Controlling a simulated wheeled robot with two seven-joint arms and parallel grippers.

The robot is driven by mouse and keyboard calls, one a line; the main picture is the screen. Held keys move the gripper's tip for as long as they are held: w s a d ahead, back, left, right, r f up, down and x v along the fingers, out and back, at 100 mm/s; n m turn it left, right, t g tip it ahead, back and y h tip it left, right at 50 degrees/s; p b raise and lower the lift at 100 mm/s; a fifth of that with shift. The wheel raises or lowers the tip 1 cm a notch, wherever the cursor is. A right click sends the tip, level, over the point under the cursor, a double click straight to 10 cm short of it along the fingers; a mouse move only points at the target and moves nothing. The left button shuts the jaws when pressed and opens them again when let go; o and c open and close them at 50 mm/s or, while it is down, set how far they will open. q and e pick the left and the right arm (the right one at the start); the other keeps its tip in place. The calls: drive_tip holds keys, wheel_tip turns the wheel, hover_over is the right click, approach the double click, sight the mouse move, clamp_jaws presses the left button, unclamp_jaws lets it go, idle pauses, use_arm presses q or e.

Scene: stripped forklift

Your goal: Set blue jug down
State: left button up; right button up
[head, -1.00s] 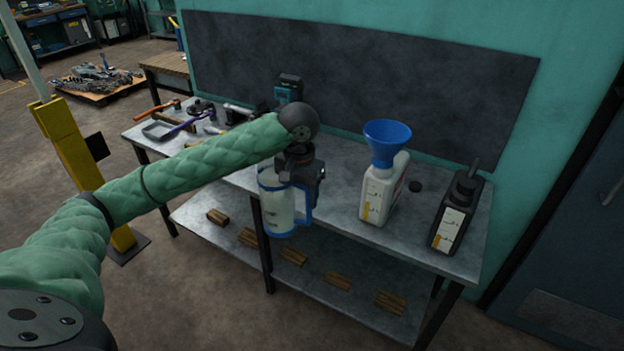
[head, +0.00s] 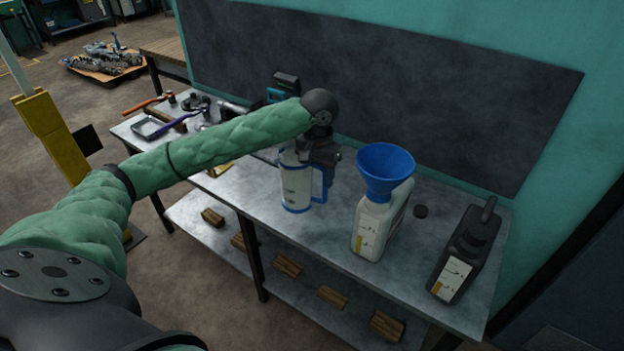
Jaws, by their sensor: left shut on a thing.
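The blue jug (head: 297,188) has a clear, pale body with a blue rim at its base and a blue handle on its right side. It is upright over the front part of the metal workbench (head: 270,215). Whether its base touches the bench top I cannot tell. My left gripper (head: 312,155) is shut on the jug near its top and hides the jug's upper part. My right gripper is not in view.
A white bottle (head: 375,225) with a blue funnel (head: 385,170) stands right of the jug. Tools crowd the bench's left end. Wooden blocks (head: 287,266) lie on the lower shelf.

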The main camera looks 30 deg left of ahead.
use_arm(q)
drive_tip(key=w+a+f+p, duration=0.4)
drive_tip(key=w+f, duration=0.2)
drive_tip(key=f, duration=0.2)
drive_tip(key=shift+w+a+f, duration=0.15)
drive_tip(key=shift+f, duration=0.1)
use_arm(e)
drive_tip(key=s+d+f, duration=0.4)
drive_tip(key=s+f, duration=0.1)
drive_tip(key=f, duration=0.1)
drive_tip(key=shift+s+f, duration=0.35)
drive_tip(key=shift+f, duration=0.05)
use_arm(q)
drive_tip(key=o, duration=1.6)
drive_tip(key=shift+f, duration=0.15)
drive_tip(key=shift+c, duration=0.2)
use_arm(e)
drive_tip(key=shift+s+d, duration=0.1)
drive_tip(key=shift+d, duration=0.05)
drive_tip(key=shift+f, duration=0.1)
